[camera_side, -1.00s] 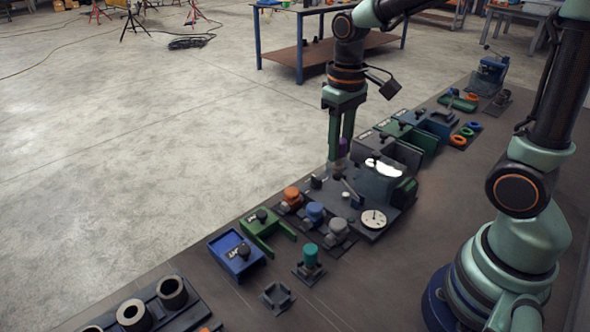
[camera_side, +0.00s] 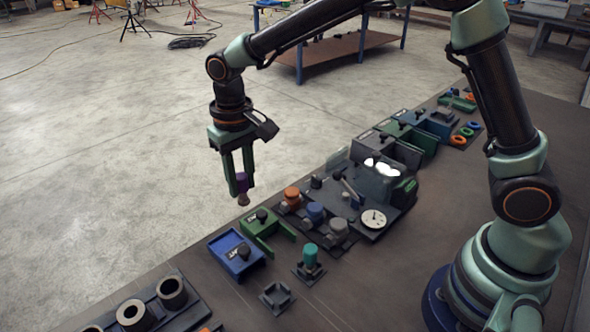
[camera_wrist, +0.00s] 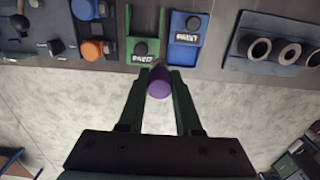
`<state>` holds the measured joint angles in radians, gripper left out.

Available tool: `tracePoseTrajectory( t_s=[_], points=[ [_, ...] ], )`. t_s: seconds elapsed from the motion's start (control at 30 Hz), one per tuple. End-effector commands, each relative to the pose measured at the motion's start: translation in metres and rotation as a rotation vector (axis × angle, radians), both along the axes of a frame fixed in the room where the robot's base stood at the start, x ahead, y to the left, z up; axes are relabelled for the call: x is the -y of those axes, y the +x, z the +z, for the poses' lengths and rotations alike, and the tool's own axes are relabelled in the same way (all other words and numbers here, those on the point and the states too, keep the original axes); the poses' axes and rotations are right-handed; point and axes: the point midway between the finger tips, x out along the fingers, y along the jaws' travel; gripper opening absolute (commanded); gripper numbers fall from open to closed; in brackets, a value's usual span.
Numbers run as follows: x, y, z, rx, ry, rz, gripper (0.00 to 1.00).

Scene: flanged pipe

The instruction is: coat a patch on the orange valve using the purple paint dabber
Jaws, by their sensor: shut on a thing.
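My gripper (camera_side: 240,187) is shut on the purple paint dabber (camera_side: 242,182) and holds it upright in the air, near the far edge of the bench. In the wrist view the purple dabber (camera_wrist: 159,82) sits between the two green fingers. The orange valve (camera_side: 291,196) stands on a dark base at the left end of a row with a blue and a grey valve, to the right of my gripper. The orange valve also shows in the wrist view (camera_wrist: 92,49), up and left of the dabber. Whether paint is on it cannot be told.
A green paint tray (camera_side: 267,229) and a blue paint tray (camera_side: 236,256) stand near the bench edge. A panel with a round gauge (camera_side: 373,219), a teal-topped part (camera_side: 310,257) and a rack of rings (camera_side: 132,314) lie nearby.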

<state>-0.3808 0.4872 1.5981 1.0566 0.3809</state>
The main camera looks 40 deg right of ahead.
Motion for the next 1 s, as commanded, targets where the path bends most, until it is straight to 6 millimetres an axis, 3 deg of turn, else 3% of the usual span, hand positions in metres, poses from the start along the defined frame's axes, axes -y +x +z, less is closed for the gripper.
tracePoseTrajectory(
  t_s=[0.1,0.3,1.0],
  points=[
    [-0.03,0.004,-0.012,-0.001,-0.001,0.004,0.0],
    [-0.05,0.006,-0.021,0.0,0.0,-0.001,0.0],
    [-0.05,0.005,-0.076,-0.001,-0.001,-0.001,0.0]
  ],
)
